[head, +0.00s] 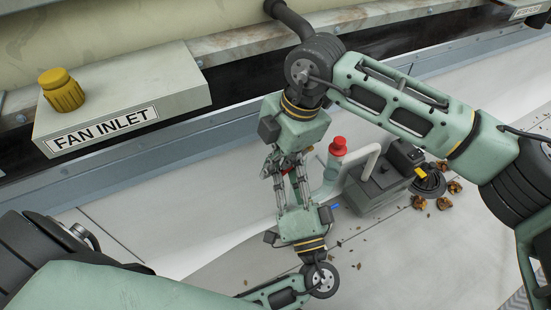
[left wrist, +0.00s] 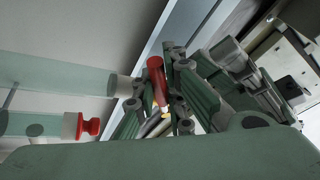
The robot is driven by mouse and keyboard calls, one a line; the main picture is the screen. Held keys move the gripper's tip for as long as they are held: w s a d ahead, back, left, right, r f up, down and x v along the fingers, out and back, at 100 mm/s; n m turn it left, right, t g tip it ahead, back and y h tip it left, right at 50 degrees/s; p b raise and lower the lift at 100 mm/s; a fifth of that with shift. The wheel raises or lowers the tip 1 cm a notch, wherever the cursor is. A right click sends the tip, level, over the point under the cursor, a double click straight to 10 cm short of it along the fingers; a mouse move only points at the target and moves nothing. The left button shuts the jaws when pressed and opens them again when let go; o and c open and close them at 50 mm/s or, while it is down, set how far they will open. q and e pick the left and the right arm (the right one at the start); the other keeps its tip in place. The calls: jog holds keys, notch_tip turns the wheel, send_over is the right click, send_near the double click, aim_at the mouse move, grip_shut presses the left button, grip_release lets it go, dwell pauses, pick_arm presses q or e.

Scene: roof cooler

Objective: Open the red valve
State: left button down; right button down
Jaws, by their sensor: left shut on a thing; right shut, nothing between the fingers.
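A red lever-like piece (left wrist: 157,82) stands between the fingers in the left wrist view; only a small red bit (head: 287,170) of it seems to show in the head view. My left gripper (head: 291,182) comes up from below and is shut on this red piece. My right gripper (head: 283,163) comes down from above, close against the left fingers, shut with nothing between them. Fingers of both hide most of the red piece. A separate red knob (head: 338,146) tops a pale green pipe to the right; a red knob (left wrist: 88,127) also shows at left in the left wrist view.
A pale box labelled FAN INLET (head: 125,108) with a yellow knob (head: 61,90) stands at upper left. A dark grey unit (head: 376,190) and scattered brown leaves (head: 444,203) lie right of my grippers. The pale floor at lower left centre is mostly clear.

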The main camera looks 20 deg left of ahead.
pick_arm(q)
jog(key=shift+s+d+f, duration=0.1)
jog(key=shift+d, duration=0.05)
pick_arm(e)
jog(key=shift+w+d+f, duration=0.1)
jog(key=shift+w+f, duration=0.05)
jog(key=shift+f, duration=0.25)
pick_arm(q)
jog(key=c, duration=1.9)
grip_release()
pick_arm(e)
jog(key=shift+w+f, duration=0.1)
pick_arm(q)
jog(key=shift+o, duration=0.4)
jog(key=shift+a+r, duration=0.2)
pick_arm(e)
jog(key=shift+d, duration=0.1)
